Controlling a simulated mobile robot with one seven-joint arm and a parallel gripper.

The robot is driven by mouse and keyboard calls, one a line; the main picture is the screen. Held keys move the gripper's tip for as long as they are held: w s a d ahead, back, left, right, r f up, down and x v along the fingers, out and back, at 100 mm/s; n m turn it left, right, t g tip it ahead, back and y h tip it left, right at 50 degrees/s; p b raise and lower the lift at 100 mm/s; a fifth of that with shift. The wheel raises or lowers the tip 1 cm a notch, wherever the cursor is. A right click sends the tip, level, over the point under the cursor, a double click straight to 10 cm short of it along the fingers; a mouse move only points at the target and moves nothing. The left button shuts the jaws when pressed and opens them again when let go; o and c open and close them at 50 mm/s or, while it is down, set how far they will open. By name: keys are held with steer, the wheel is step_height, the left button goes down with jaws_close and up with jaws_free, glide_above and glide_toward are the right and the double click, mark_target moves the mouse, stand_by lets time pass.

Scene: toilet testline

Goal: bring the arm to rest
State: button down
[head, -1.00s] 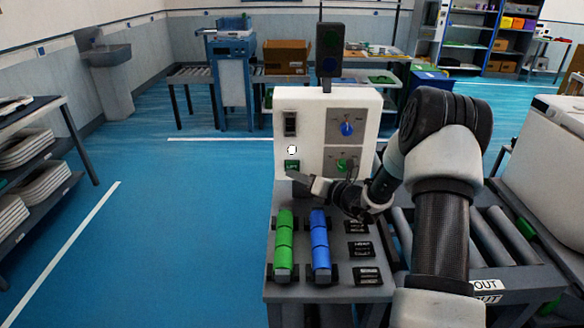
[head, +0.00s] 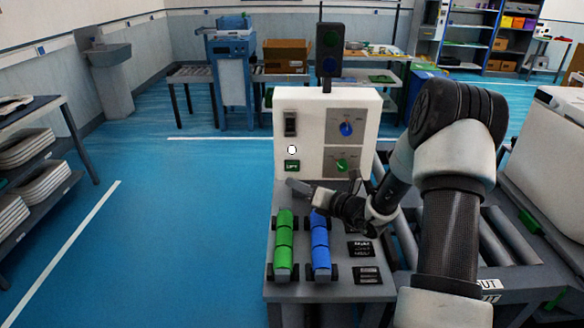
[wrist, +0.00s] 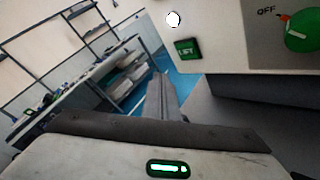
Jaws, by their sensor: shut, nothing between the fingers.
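My arm reaches from the lower right of the head view over the grey test bench (head: 340,292). My gripper (head: 292,186) is shut and empty, just in front of the white control panel (head: 308,108) and below its LIFT label. In the wrist view my gripper (wrist: 165,95) points past the panel's lower edge, with the white round button (wrist: 173,19), the green LIFT label (wrist: 187,49) and the green knob (wrist: 302,32) above it. The fingers look apart from the panel.
Green cylinders (head: 284,244) and blue cylinders (head: 320,245) lie in holders on the bench below my gripper. A roller conveyor (head: 490,236) is at the right. A signal light (head: 329,48) stands behind the panel. The blue floor at the left is clear.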

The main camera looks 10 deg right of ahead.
steer(key=s+a+r+n+g+y, duration=0.1)
steer(key=s+a+r+n+g, duration=0.5)
steer(key=s+n, duration=0.4)
steer(key=s+a+r+n+g, duration=0.4)
steer(key=s+a+r+n, duration=0.25)
steer(key=s+n, duration=0.3)
steer(key=s+d+r+n+t+h, duration=0.1)
steer(key=s+d+r+n+h, duration=0.2)
steer(key=s+d+n+h, duration=0.45)
steer(key=s+d+r+n+t+h, duration=0.1)
steer(key=s+d+r+n+h, duration=0.2)
steer(key=s+n, duration=0.7)
step_height(320, 180, up, 12)
steer(key=d+p, duration=0.1)
steer(key=p, duration=1.1)
steer(key=shift+w+p, duration=0.15)
steer(key=shift+p, duration=0.25)
